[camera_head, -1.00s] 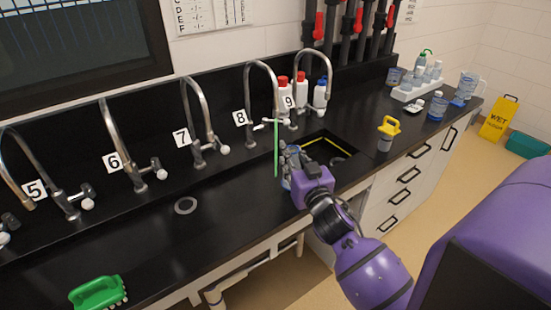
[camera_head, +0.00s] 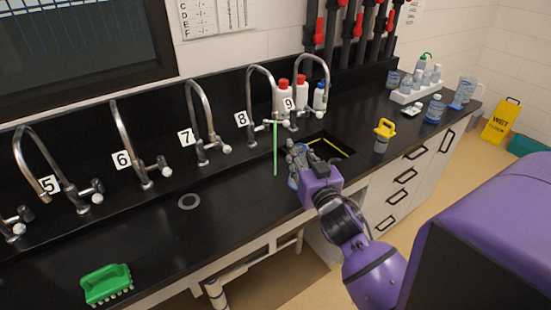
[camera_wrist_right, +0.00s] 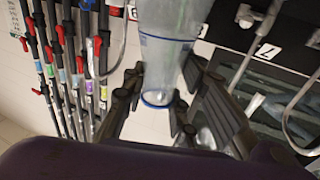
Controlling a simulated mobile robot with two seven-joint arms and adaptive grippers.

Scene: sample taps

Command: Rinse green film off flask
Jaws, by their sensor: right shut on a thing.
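My right gripper (camera_head: 295,158) is shut on a clear flask (camera_wrist_right: 165,50) with blue bands. In the right wrist view the fingers (camera_wrist_right: 155,105) close around its narrower part. In the head view only a small bluish part of the flask shows beside the gripper, mostly hidden. I cannot tell whether green film is on the flask. My left gripper is not in view.
Tap 9 (camera_head: 325,80) and several bottles stand behind the gripper. A sink opening (camera_head: 345,152) is just right. A yellow-topped container (camera_head: 383,135) stands farther right. A green brush (camera_head: 105,284) lies at the front left. The counter (camera_head: 225,215) between is mostly clear.

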